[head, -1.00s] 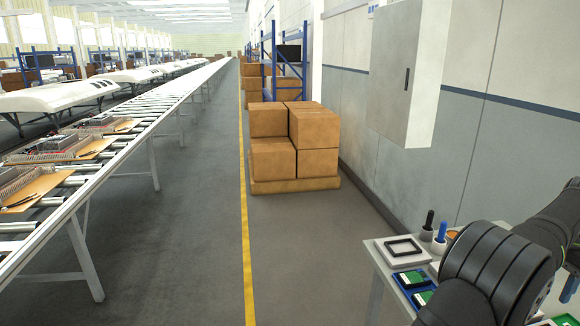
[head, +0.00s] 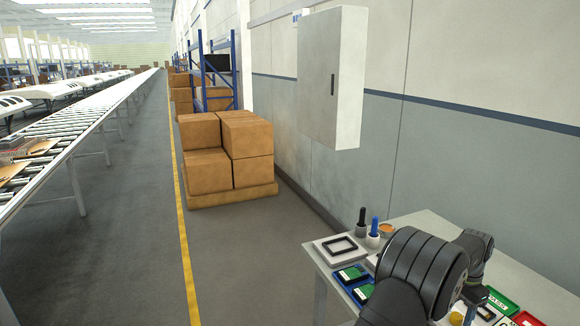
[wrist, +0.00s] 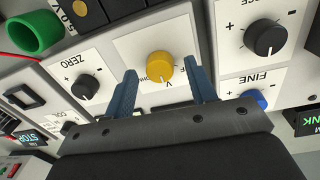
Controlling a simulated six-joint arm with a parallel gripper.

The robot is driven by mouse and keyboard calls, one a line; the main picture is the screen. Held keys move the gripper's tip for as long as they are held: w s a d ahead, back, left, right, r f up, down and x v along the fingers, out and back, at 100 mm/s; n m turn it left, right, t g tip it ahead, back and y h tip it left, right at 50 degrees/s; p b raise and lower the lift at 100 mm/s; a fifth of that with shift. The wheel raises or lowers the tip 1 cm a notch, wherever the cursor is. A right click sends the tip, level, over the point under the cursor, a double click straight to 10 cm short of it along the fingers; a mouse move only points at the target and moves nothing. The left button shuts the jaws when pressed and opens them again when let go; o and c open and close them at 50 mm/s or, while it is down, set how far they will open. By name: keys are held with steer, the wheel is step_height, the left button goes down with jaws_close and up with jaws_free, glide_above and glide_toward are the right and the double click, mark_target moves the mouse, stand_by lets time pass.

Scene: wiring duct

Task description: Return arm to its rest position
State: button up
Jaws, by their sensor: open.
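My gripper (wrist: 165,86) shows in the wrist view as two blue fingers, spread apart with nothing held between them. A yellow knob (wrist: 159,66) on a white plate appears between and beyond the fingertips. I cannot tell how far the fingers are from it. In the head view my dark arm bends over the worktable (head: 415,226) at the lower right. My gripper is hidden there.
Black knobs (wrist: 265,38) and (wrist: 85,86), a blue knob (wrist: 254,98) and a green ring (wrist: 35,32) surround the fingers. A wall cabinet (head: 332,80) hangs behind the table. Stacked boxes (head: 228,150) stand left of it, with clear floor between.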

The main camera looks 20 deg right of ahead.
steer(key=shift+f, duration=0.4)
steer(key=shift+r, duration=0.1)
step_height(320, 180, up, 18)
step_height(320, 180, down, 18)
steer(key=shift+r, duration=0.2)
steer(key=shift+f, duration=0.35)
steer(key=n, duration=0.6)
steer(key=shift+r, duration=0.1)
steer(key=n, duration=0.6)
steer(key=shift+s+h, duration=0.1)
steer(key=shift+h, duration=0.2)
steer(key=shift+a+r, duration=0.1)
steer(key=shift+r, duration=1)
